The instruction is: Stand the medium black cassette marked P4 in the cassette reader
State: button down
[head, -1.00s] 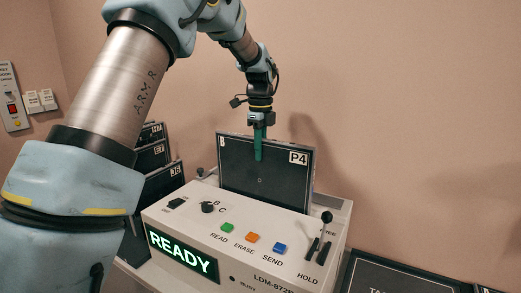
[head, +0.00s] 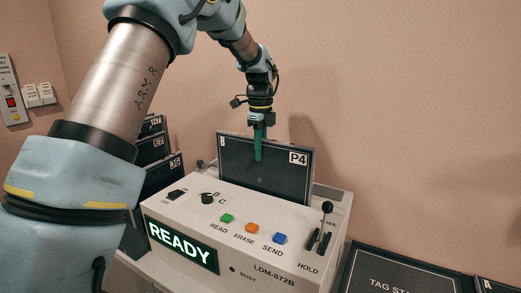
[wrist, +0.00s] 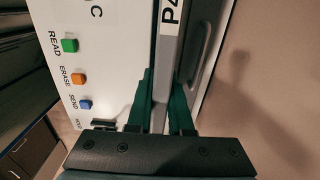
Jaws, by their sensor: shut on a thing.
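The black cassette marked P4 (head: 282,173) stands upright at the back of the cassette reader (head: 240,218), its lower edge hidden behind the reader's top front. Its P4 label also shows in the wrist view (wrist: 170,20). My gripper (head: 259,150) points down and is shut on the cassette's top edge near its middle. In the wrist view the green fingers (wrist: 168,100) lie on both sides of the cassette. Whether the cassette is fully seated in a slot is hidden. The reader's display (head: 182,248) reads READY.
The reader's top carries green, orange and blue buttons (head: 252,228), a knob (head: 208,198) and a lever (head: 326,208). Other dark cassettes (head: 160,175) stand to the left behind my arm. A dark panel (head: 395,275) lies at the lower right. The wall is close behind.

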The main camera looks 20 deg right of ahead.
jog(key=shift+f, duration=0.15)
jog(key=c, duration=0.7)
grip_release()
jog(key=shift+c, duration=0.2)
jog(key=shift+f, duration=0.15)
notch_tip(320, 180, up, 11)
jog(key=shift+b, duration=1.2)
